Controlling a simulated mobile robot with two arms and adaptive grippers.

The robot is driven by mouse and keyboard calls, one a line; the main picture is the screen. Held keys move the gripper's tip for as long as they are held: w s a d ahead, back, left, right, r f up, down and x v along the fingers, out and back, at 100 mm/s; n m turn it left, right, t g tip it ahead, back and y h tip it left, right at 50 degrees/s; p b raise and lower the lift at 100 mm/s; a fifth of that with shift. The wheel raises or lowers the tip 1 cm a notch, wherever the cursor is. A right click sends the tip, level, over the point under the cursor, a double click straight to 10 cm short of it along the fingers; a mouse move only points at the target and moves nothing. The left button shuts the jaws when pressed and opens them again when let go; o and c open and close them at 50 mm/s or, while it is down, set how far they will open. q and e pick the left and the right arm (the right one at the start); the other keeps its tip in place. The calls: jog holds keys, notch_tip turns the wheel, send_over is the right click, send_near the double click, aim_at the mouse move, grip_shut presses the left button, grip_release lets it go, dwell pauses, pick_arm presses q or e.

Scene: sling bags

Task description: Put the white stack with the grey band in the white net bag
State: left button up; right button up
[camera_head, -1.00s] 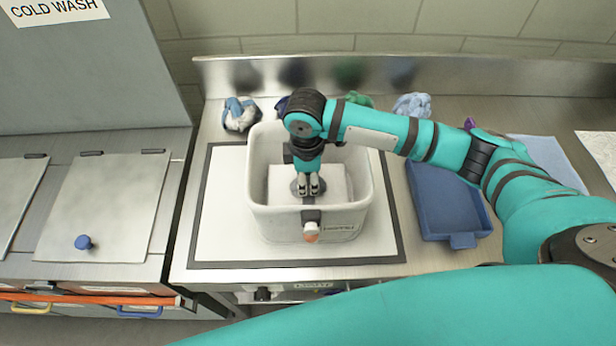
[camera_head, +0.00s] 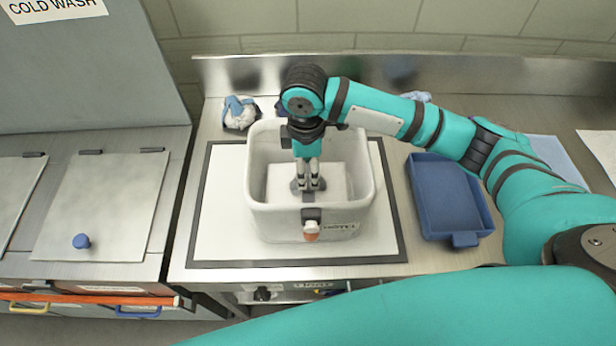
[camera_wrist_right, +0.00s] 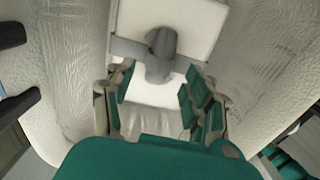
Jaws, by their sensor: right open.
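The white net bag (camera_head: 265,222) stands open on a dark-framed white mat, with an orange toggle on its front. The white stack (camera_head: 338,178) lies inside the bag, below its rim. In the right wrist view the stack (camera_wrist_right: 178,15) shows its grey band (camera_wrist_right: 128,48) with a raised grey knob in the middle. My right gripper (camera_head: 309,186) points down inside the bag over the stack. Its fingers (camera_wrist_right: 160,100) are open, spread either side of the stack's near part. Whether they touch it I cannot tell. My left gripper is not in view.
A blue tray (camera_head: 447,195) stands right of the mat. A blue-and-white crumpled cloth (camera_head: 240,113) lies behind the bag at left; other cloths are mostly hidden by my arm. A steel backsplash (camera_head: 230,75) closes the rear. The bag's walls surround the gripper closely.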

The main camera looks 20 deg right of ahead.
notch_tip(320, 180, up, 8)
jog(key=shift+a+b, duration=0.1)
jog(key=shift+b, duration=0.55)
